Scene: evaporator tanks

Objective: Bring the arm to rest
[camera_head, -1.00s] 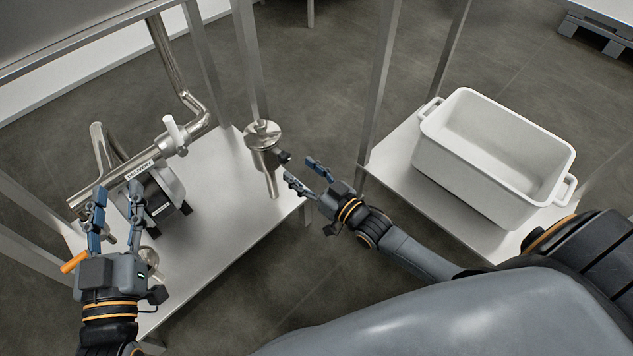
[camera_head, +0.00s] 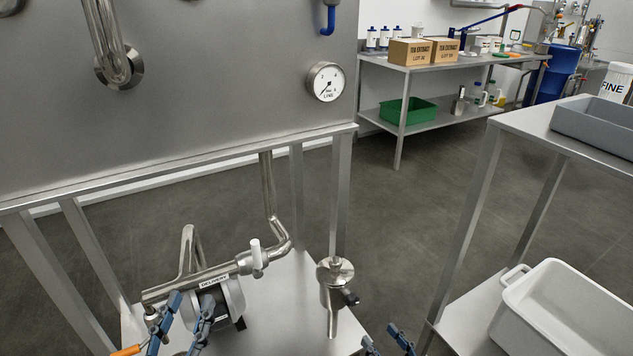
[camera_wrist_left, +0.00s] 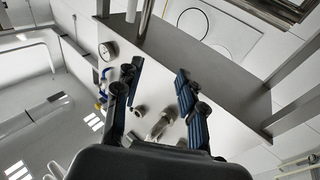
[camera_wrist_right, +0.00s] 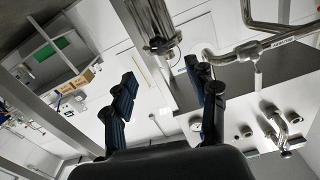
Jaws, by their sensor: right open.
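My left gripper (camera_head: 182,318) shows at the bottom left of the head view, in front of the pump and the pipe labelled DELIVERY (camera_head: 215,281). Its two blue fingers are apart with nothing between them, also in the left wrist view (camera_wrist_left: 160,95). My right gripper (camera_head: 387,342) shows only its fingertips at the bottom edge of the head view, right of the steel valve fitting (camera_head: 333,290). Its fingers are apart and empty in the right wrist view (camera_wrist_right: 165,100). Both arms are mostly below the head view.
A tank with a pressure gauge (camera_head: 325,82) stands above the lower shelf (camera_head: 275,325). A white tub (camera_head: 560,300) sits at the lower right on another shelf. A bench with boxes (camera_head: 425,52) and a green crate (camera_head: 408,112) stands behind. Grey floor (camera_head: 420,210) lies clear between.

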